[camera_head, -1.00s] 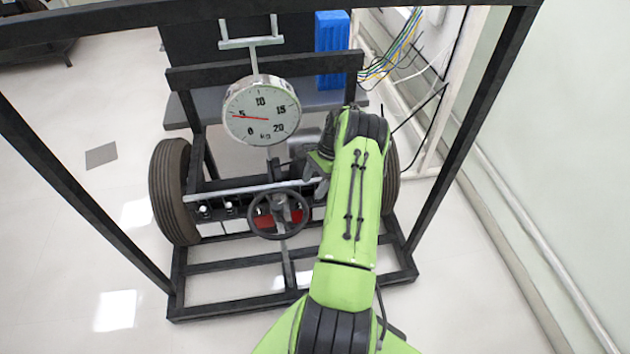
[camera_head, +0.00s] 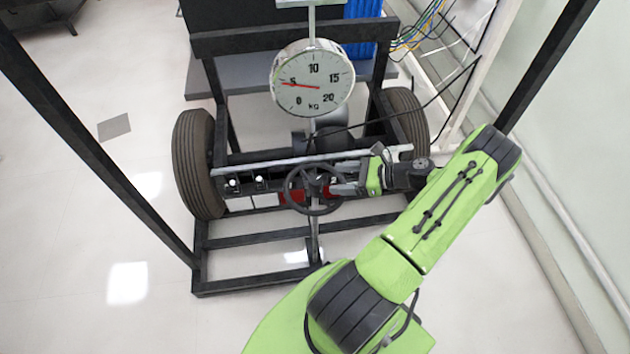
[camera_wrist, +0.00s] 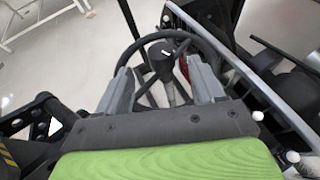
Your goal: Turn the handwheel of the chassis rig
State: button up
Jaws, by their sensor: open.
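The dark handwheel (camera_head: 290,196) is mounted at the front middle of the chassis rig's axle. My gripper (camera_head: 340,188) reaches in from the right, with its fingertips at the wheel's right side. In the wrist view, my gripper (camera_wrist: 165,85) is open, with its two grey fingers apart. The handwheel's hub (camera_wrist: 161,52) and spokes show between and beyond the fingers, and its rim (camera_wrist: 137,45) curves across behind the fingertips. I cannot tell whether the fingers touch the wheel. Part of the wheel's right rim is hidden by the gripper in the head view.
A round dial gauge (camera_head: 312,80) reading about 5 kg hangs above the handwheel. Tyres (camera_head: 193,165) stand at both ends of the axle. A dark frame (camera_head: 245,286) surrounds the rig, with a post on each side. Cables (camera_head: 420,35) hang at the upper right.

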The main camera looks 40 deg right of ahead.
aim_at(317, 180)
jog(key=b+x, duration=0.1)
jog(key=x, duration=0.7)
jog(key=shift+w+a+f+b, duration=0.1)
jog(key=shift+f+b, duration=0.05)
jog(key=shift+b, duration=0.15)
grip_shut()
